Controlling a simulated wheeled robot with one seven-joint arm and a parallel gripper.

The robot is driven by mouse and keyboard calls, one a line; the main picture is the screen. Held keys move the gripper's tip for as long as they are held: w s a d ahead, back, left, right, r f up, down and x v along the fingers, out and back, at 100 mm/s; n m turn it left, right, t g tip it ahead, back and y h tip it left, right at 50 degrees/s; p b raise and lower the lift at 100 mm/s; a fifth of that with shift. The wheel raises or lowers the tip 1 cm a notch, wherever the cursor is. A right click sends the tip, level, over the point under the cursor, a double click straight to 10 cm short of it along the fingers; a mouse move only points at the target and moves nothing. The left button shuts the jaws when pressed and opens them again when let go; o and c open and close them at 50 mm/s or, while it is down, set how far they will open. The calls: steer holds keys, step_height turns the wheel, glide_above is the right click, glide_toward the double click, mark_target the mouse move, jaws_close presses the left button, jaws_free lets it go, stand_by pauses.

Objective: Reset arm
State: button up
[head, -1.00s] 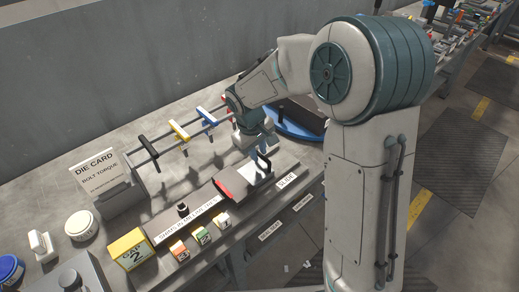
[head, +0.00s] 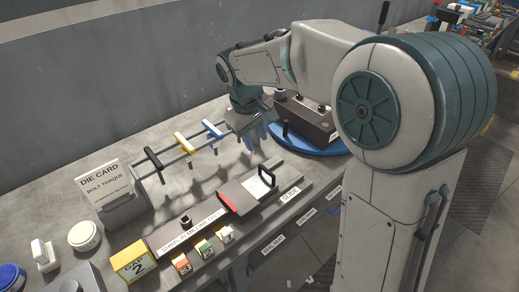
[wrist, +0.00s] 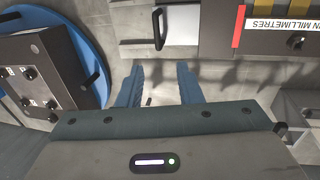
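My gripper (head: 254,139) is raised over the bench, behind the slide plate, with its fingers pointing down. In the wrist view my gripper's two blue fingers (wrist: 160,88) stand apart with only bare bench between them, so it is open and empty. The slide (head: 247,193), a grey plate with a red edge and a black handle (head: 268,178), lies on its track in front of the gripper. The handle also shows in the wrist view (wrist: 158,28), apart from the fingers.
A dark die block (head: 308,118) sits on a blue round turntable (head: 325,150) right of my gripper. A rack with black, yellow and blue T-handles (head: 185,142) stands to the left.

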steer(key=shift+s+a+r, duration=0.15)
steer(key=shift+a+r, duration=0.05)
steer(key=shift+r, duration=0.75)
steer(key=s+d+f+m+y, duration=0.1)
steer(key=s+d+m, duration=0.3)
steer(key=s+d, duration=0.3)
steer(key=s+d+f+m+t, duration=0.1)
steer(key=s+d+f+m, duration=0.1)
steer(key=s+d, duration=0.5)
steer(key=s+m, duration=0.1)
steer(key=s, duration=0.5)
steer(key=shift+f+m+y, duration=0.2)
steer(key=shift+m+y, duration=0.2)
